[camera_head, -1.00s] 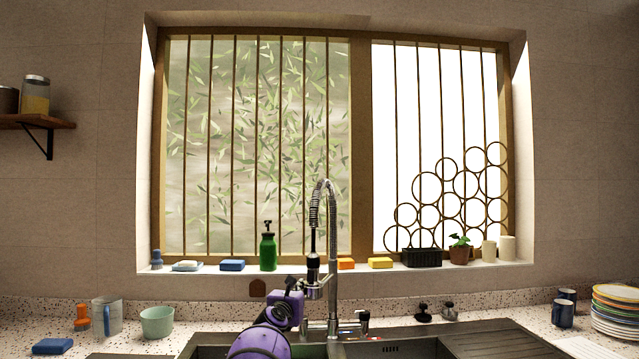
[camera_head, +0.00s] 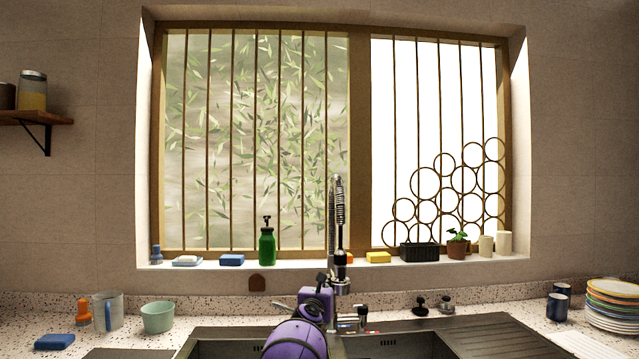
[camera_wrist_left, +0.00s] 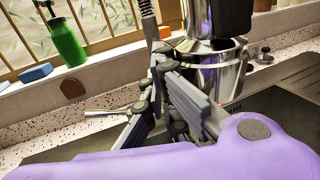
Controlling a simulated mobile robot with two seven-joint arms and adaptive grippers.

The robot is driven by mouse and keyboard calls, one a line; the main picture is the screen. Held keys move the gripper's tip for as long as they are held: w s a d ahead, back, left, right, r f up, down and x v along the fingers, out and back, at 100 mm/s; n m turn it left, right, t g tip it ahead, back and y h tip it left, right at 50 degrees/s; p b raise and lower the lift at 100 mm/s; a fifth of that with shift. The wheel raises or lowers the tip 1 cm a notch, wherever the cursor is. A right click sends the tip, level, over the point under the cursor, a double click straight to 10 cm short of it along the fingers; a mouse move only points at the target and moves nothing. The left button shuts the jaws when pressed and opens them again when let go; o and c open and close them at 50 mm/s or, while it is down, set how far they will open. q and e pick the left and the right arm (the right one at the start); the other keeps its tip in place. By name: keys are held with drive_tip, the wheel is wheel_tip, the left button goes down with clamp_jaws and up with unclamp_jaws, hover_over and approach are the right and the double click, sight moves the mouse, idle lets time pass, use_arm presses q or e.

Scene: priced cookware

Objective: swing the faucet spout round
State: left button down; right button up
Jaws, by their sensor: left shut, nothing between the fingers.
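The chrome faucet has a spring-coiled spout (camera_head: 340,205) and a black spray head (camera_head: 341,240). In the head view the spout is nearly edge-on, with the spray head in front of the column. A large black and chrome faucet part (camera_wrist_left: 208,72) shows close up in the left wrist view. My left gripper (camera_head: 327,288) comes up from the bottom middle, just left of the faucet's lower part. In the wrist view the left gripper (camera_wrist_left: 160,62) is shut and empty beside the chrome; I cannot tell whether it touches. My right gripper is not in view.
The sink (camera_head: 400,346) lies below the faucet. A green soap bottle (camera_head: 267,246), sponges and a potted plant (camera_head: 457,246) stand on the windowsill. A mint cup (camera_head: 157,317) is at left, stacked plates (camera_head: 612,307) at right. Air right of the faucet is clear.

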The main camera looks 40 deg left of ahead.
sight(337, 288)
use_arm(q)
drive_tip(key=shift+w+d+f+b, duration=0.2)
drive_tip(key=shift+w+d, duration=0.3)
drive_tip(key=shift+d, duration=0.05)
drive_tip(key=shift+w+d+f+b, duration=0.15)
drive_tip(key=shift+w+d+b, duration=0.05)
drive_tip(key=shift+w+d, duration=0.3)
drive_tip(key=shift+w+d+r, duration=0.2)
drive_tip(key=shift+w+d, duration=0.1)
drive_tip(key=shift+d, duration=0.15)
drive_tip(key=shift+r, duration=0.1)
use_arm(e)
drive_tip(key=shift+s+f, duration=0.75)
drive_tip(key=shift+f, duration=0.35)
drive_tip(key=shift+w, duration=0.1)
